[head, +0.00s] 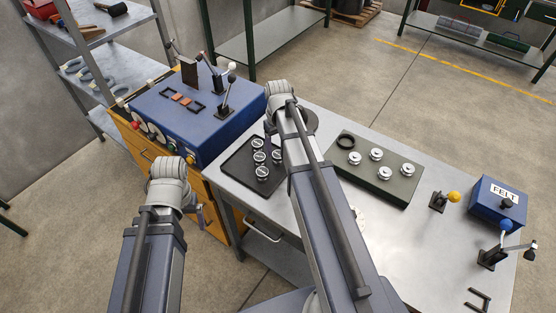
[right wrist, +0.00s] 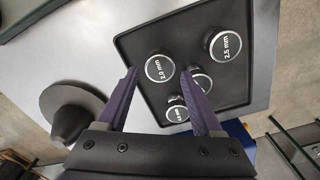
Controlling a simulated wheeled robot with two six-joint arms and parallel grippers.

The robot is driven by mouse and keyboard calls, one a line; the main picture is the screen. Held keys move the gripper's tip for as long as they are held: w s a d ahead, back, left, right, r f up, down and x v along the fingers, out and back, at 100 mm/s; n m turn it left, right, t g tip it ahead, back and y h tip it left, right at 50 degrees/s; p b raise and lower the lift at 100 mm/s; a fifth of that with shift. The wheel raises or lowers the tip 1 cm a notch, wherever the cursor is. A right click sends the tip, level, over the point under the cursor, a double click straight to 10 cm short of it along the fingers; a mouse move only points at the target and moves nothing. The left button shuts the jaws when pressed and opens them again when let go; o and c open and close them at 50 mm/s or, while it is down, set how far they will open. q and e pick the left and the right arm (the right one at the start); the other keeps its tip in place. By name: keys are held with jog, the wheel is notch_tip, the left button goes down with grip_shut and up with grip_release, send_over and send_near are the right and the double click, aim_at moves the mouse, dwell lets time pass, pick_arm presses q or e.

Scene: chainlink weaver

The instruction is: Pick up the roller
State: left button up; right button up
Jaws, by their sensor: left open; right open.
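Several round dark rollers with silver labelled tops stand in a black tray (head: 233,166). In the right wrist view one roller (right wrist: 159,68) reads "2.0 mm" and another (right wrist: 226,46) reads "2.5 mm"; the other two labels are partly hidden or hard to read. My right gripper (right wrist: 160,71) is open above the tray (right wrist: 262,50), its purple fingertips on either side of the "2.0 mm" roller in the picture. I cannot tell the height gap.
An olive block (head: 400,190) with several silver discs and a black ring stands right of the tray. A blue machine (head: 190,115) with levers stands left. A blue "FELT" box (head: 483,210) and ball-topped levers (head: 437,201) are at the bench's right.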

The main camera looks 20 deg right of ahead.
aim_at(278, 154)
notch_tip(278, 154, down, 4)
jog(key=b, duration=0.3)
jog(key=shift+f+b, duration=0.15)
jog(key=shift+b, duration=0.15)
grip_shut()
